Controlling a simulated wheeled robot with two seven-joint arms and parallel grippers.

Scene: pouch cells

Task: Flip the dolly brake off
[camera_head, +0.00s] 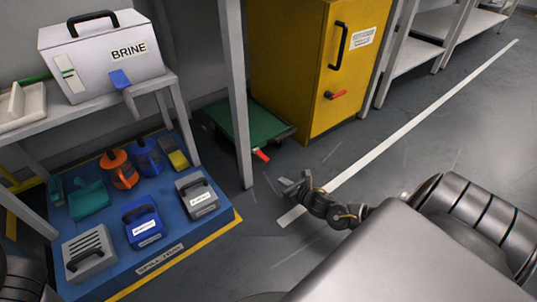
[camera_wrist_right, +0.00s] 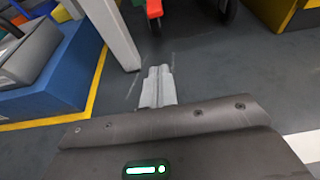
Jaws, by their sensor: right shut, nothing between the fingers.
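In the right wrist view the red lever (camera_wrist_right: 154,9) shows at the top edge, cut off by the frame. My right gripper (camera_head: 289,184) is shut and empty, a little short of the lever and to its right, apart from it. Its closed fingers (camera_wrist_right: 157,76) point toward the lever in the wrist view. My left gripper is not in view.
A blue spill tray (camera_head: 160,255) with several containers lies at left. Floor to the right is clear.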

